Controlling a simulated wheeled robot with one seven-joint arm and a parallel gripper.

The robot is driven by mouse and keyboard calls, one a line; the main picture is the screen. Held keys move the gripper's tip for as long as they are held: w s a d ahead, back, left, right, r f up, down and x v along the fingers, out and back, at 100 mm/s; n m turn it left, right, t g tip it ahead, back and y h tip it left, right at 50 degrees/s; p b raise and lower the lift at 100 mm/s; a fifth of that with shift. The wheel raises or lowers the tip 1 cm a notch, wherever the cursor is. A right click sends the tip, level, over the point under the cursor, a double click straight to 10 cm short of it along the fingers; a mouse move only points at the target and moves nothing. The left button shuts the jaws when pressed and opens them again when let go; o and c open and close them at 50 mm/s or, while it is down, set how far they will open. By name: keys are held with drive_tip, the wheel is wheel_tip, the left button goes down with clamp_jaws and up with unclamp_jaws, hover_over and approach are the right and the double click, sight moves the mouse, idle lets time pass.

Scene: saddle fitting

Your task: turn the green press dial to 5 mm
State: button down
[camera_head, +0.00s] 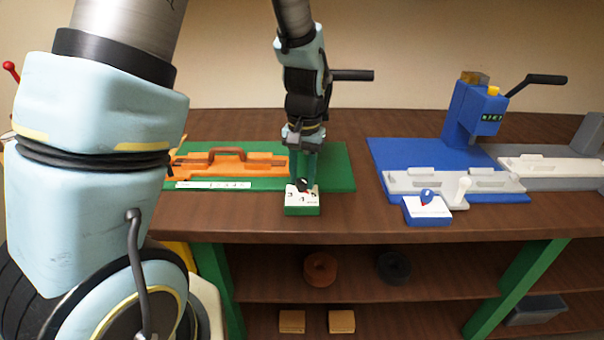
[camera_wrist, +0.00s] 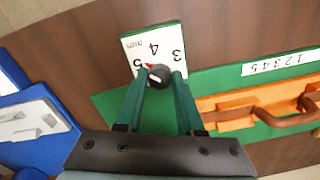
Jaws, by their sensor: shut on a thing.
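The green press dial is a black knob (camera_wrist: 158,78) with a red pointer on a white plate (camera_head: 302,208) marked 3, 4 and 5 mm. It sits on a green block at the front edge of the green base (camera_head: 338,170). In the wrist view the red pointer lies on the 4-to-5 side, pointing towards the 5; the left finger partly covers that area. My gripper (camera_wrist: 161,72) comes down from above with its two green fingers on either side of the knob, shut on it. In the head view my gripper (camera_head: 303,178) hides part of the knob and the press behind.
An orange fixture with a handle (camera_head: 230,165) and a 1-to-5 scale strip (camera_head: 215,185) lies left of the dial.

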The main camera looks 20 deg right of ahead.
sight(303, 180)
drive_tip(key=shift+n+p, duration=0.35)
drive_tip(key=shift+n, duration=1.15)
drive_tip(key=c, duration=0.5)
unclamp_jaws()
drive_tip(key=r+b, duration=0.1)
drive_tip(key=r, duration=0.9)
drive_tip(key=shift+d+r+b, duration=0.2)
drive_tip(key=shift+r+b, duration=0.15)
drive_tip(key=shift+r, duration=0.05)
drive_tip(key=shift+a, duration=0.1)
drive_tip(key=a+f+n, duration=0.1)
drive_tip(key=a, duration=0.7)
drive_tip(key=s+a+f+n+t, duration=0.1)
drive_tip(key=a+f, duration=0.1)
drive_tip(key=a, duration=0.6)
drive_tip(key=s+a+f+n, duration=0.1)
drive_tip(key=a+f, duration=0.1)
drive_tip(key=a, duration=0.6)
drive_tip(key=shift+s+a+h, duration=0.25)
drive_tip(key=shift+h, duration=0.05)
